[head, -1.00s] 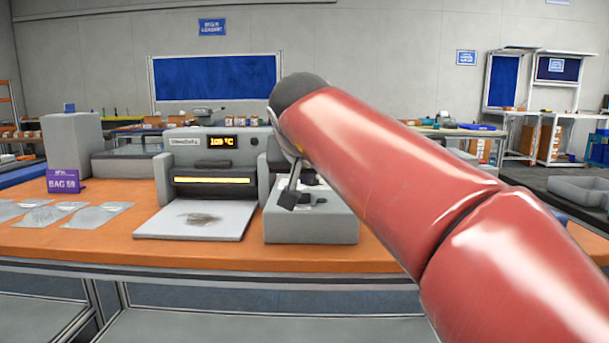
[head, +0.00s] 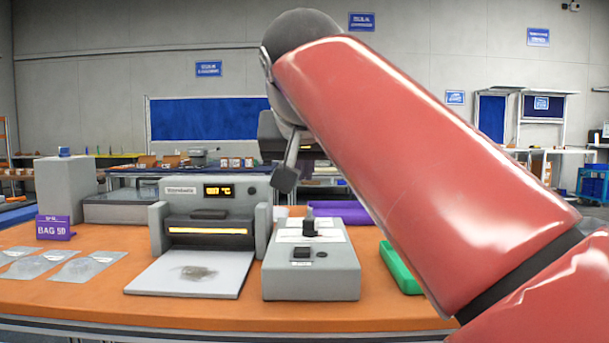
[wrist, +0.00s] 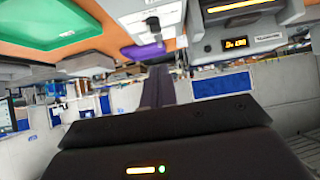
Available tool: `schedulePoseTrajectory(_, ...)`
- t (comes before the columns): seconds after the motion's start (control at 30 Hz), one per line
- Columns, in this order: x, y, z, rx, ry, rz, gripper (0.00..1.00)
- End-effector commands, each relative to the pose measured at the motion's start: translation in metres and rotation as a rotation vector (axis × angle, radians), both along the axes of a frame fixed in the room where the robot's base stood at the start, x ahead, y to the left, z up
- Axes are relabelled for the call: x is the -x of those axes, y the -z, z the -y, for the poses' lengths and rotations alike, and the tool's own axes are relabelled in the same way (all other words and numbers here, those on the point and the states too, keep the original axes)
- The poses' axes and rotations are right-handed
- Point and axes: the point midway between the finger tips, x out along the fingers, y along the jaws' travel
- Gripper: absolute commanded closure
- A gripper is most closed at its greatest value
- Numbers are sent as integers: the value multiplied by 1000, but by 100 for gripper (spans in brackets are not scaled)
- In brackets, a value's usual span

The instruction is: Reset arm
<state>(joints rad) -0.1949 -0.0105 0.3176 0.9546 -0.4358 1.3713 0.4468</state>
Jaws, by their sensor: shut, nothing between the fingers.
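My red arm reaches across the right half of the head view. My gripper (head: 285,180) shows there only as a small dark part below the arm's grey end joint, in front of the sealing machine's right side. In the wrist view my gripper (wrist: 158,74) is a narrow dark strip with its fingers together and nothing between them. The wrist picture appears upside down. My gripper is clear of the orange table (head: 90,270) and touches nothing that I can see.
The grey sealing machine (head: 175,215) has a grey plate in front. A grey control box (head: 310,275) stands right of it. A green tray (head: 398,268) is partly hidden by my arm. Clear bags (head: 85,265) lie beside the purple sign (head: 54,228). A purple item (head: 345,212) lies behind.

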Motion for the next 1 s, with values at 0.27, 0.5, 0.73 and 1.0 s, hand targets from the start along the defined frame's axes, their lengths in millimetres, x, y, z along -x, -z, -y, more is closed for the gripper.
schedulePoseTrajectory(0.27,2,4,2,9,-2,-6,100)
schedulePoseTrajectory(0.5,28,67,30,95,-20,-96,100)
schedulePoseTrajectory(0.73,77,173,80,126,-33,-233,100)
schedulePoseTrajectory(1.0,152,306,126,62,-34,-366,100)
